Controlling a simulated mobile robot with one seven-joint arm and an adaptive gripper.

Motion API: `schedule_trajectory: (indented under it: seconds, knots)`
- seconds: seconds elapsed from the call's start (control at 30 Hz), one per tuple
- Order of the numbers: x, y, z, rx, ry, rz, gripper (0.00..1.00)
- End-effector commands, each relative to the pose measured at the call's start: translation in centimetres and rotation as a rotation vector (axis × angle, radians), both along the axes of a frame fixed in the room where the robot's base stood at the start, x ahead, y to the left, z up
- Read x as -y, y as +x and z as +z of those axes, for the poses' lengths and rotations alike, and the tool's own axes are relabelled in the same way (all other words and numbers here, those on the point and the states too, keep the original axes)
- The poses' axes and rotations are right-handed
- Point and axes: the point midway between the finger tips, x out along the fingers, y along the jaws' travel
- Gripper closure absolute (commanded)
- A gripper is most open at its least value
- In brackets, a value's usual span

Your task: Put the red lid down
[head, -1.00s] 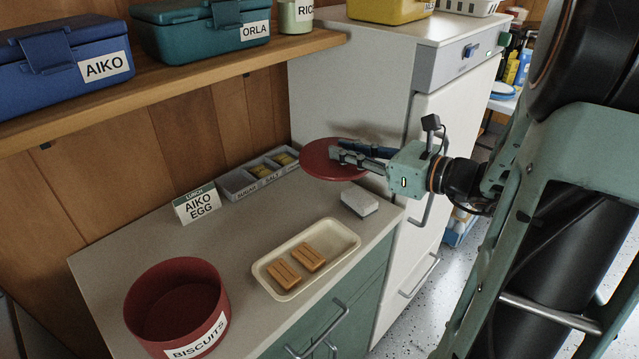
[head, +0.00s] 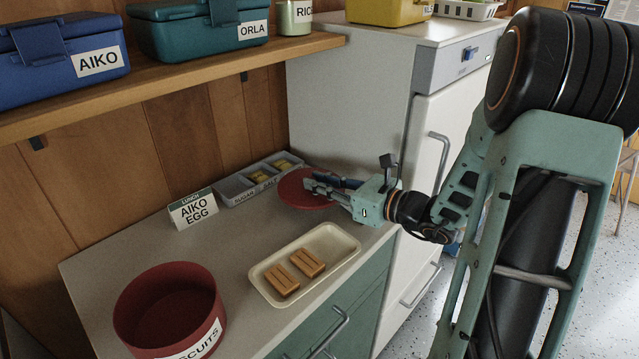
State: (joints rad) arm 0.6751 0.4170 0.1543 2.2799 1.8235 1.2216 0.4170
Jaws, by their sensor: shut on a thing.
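The red lid (head: 297,191) is a flat round disc at the back right of the counter, beside the condiment tray. My gripper (head: 318,184) is shut on the lid's right side. The lid looks level and low, at or just above the counter; I cannot tell whether it touches. The red biscuit tin (head: 170,308) stands open at the front left of the counter, its label partly cut by the frame edge.
A cream tray (head: 335,245) with two brown bars lies mid-counter. A lunch card (head: 193,209) reads "AIKO EGG". A grey condiment tray (head: 234,188) sits by the wall. The white fridge (head: 345,100) stands close on the right. Counter between card and tin is clear.

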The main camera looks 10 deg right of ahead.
Motion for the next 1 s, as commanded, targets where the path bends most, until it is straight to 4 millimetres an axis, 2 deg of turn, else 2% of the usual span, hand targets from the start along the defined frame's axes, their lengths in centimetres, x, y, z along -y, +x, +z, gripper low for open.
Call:
schedule_trajectory:
  seconds: [0.33,0.37,0.5,0.77,0.93,1.0]
  knots:
    - [0.0,0.0,-0.9,0.0,0.0,0.0,1.0]
    - [0.0,0.0,-0.8,0.0,0.0,0.0,0.82]
    - [0.0,0.0,-0.7,0.0,0.0,0.0,0.68]
    - [0.0,0.0,-0.7,0.0,0.0,0.0,0.68]
    - [0.0,0.0,0.5,0.001,-0.001,0.0,0.68]
    - [1.1,-1.0,0.3,0.001,-0.001,-0.006,0.68]
